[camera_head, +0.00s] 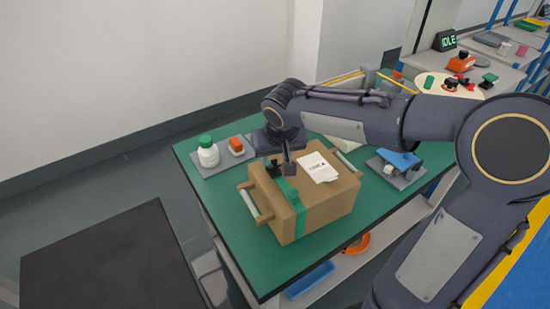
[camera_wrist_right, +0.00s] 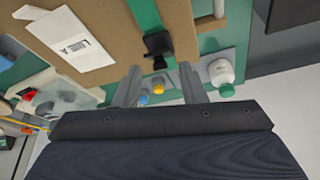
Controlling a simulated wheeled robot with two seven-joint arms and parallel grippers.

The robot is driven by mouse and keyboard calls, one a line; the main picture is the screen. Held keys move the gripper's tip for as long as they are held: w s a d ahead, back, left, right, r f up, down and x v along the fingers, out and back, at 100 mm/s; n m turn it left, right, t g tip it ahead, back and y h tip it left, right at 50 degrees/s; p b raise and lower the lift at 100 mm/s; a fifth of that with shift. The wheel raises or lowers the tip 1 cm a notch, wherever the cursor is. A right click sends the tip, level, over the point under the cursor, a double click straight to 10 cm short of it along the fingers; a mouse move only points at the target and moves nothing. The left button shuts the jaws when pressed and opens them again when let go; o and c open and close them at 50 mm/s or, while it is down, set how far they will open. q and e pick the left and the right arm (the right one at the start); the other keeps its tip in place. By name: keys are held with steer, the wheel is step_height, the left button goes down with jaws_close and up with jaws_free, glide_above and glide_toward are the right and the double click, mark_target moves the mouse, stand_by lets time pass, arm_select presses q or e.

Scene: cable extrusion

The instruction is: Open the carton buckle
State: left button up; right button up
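A brown carton (camera_head: 327,205) stands on the green table top, with a green strap (camera_head: 292,193) around it and a white label (camera_head: 318,167) on top. The black buckle (camera_head: 272,168) sits on the strap at the carton's upper edge. In the right wrist view the buckle (camera_wrist_right: 158,44) lies just beyond and between the fingertips, apart from them as far as I can tell. My right gripper (camera_head: 283,165) is over the carton's top beside the buckle; in the wrist view its fingers (camera_wrist_right: 160,72) are spread and empty. My left gripper is not in view.
The table's left strip is clear.

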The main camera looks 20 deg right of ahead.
steer(key=shift+x, duration=0.9)
